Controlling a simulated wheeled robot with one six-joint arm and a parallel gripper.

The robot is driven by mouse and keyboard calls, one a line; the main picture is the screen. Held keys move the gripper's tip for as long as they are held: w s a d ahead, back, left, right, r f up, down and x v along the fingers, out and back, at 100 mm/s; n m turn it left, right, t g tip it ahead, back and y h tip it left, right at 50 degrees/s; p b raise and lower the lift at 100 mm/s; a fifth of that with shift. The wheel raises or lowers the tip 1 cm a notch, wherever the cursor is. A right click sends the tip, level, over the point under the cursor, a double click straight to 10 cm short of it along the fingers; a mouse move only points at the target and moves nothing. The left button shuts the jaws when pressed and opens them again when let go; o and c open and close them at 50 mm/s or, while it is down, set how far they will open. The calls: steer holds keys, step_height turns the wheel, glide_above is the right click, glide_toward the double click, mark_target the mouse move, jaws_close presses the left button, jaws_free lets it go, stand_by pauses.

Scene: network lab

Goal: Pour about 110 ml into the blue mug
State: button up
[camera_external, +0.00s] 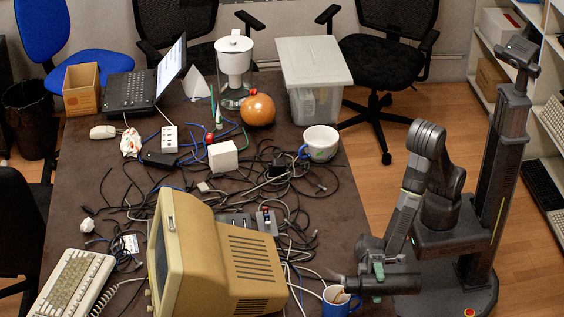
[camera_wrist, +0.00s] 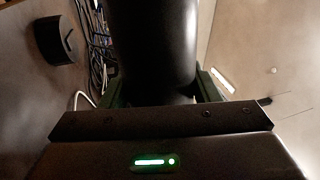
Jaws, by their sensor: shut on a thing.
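The blue mug (camera_external: 331,309) stands at the bottom edge of the table in the external view, partly cut off by the frame. Something brownish shows at its mouth, but I cannot tell whether it is liquid. My gripper (camera_external: 378,271) is just right of and above the mug. It is shut on a dark bottle-like vessel (camera_external: 400,284), tipped to lie about level, its narrow end pointing left over the mug. In the wrist view the dark vessel (camera_wrist: 152,45) fills the space between the fingers. Its opening and contents are hidden.
A beige monitor (camera_external: 240,262) stands left of the mug. Tangled cables (camera_external: 290,190) cover the table's middle. A white-and-blue cup (camera_external: 320,144), a lidded plastic box (camera_external: 313,62), an orange round thing (camera_external: 257,110) and a water filter jug (camera_external: 234,58) stand farther back.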

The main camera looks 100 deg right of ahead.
stand_by(0.3)
steer(key=shift+f+n+b, duration=0.15)
steer(key=shift+n+b, duration=0.35)
steer(key=shift+b, duration=0.1)
steer(key=shift+s+f+n+g+b, duration=0.45)
steer(key=shift+f+n+b, duration=0.25)
steer(key=shift+n+b, duration=0.4)
steer(key=shift+s+f+n+g+b, duration=0.15)
steer(key=shift+s+n+g+b, duration=0.1)
steer(key=shift+n+b, duration=0.25)
steer(key=shift+w+r+n, duration=0.2)
steer(key=shift+r+n, duration=0.4)
steer(key=shift+w+r+n+g, duration=0.15)
steer(key=shift+r+n+g, duration=0.4)
steer(key=shift+n, duration=0.35)
steer(key=shift+f, duration=0.1)
